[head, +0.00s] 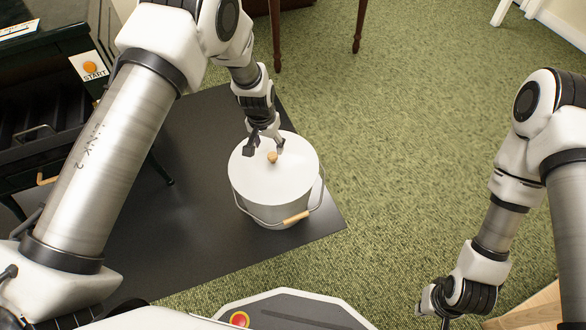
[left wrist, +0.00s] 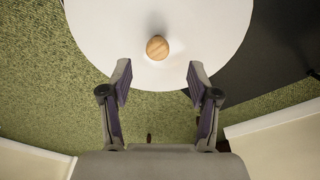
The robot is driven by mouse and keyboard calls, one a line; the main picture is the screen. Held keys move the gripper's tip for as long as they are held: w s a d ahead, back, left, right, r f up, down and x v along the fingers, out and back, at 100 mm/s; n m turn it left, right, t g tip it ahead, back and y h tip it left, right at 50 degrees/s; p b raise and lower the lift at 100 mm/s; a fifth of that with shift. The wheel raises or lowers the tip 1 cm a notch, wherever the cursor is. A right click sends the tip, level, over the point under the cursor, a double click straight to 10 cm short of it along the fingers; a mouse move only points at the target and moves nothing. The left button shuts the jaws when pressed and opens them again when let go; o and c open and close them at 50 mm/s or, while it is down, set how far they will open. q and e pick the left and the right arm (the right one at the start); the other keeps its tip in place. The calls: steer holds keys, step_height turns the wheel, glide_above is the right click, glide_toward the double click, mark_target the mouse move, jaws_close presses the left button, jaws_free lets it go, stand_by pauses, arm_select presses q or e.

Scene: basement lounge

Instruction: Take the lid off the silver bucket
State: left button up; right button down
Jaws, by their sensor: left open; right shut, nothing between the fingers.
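The silver bucket (head: 262,208) stands upright on a dark mat, with a wire handle and wooden grip hanging at its front right. Its pale round lid (head: 290,178) sits on top with a small round wooden knob (head: 272,157) in the middle. My left gripper (head: 265,148) is open over the far part of the lid, its fingers close to the knob. In the left wrist view the knob (left wrist: 158,47) lies beyond the open fingertips (left wrist: 158,82), centred between them and not held, on the white lid (left wrist: 110,25). My right gripper (head: 432,308) is shut and empty at lower right.
The dark mat (head: 190,240) lies on green carpet (head: 420,120). A dark cabinet-like unit (head: 45,75) with a START sign (head: 91,67) stands at the left. Wooden furniture legs (head: 275,35) rise behind the bucket. Open carpet lies to the bucket's right.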

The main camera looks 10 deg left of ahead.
mark_target(272, 155)
arm_select(q)
steer(key=shift+w, duration=0.4)
steer(key=f+b, duration=0.1)
steer(key=f, duration=0.1)
steer(key=f+b, duration=0.3)
steer(key=f, duration=0.2)
steer(key=shift+w+d+f+b, duration=0.1)
steer(key=shift+w+d+b, duration=0.15)
steer(key=shift+b, duration=0.15)
arm_select(e)
steer(key=f, duration=0.5)
steer(key=shift+s+a+f, duration=0.15)
steer(key=shift+s+a, duration=0.15)
steer(key=shift+a, duration=0.05)
arm_select(q)
jaws_close()
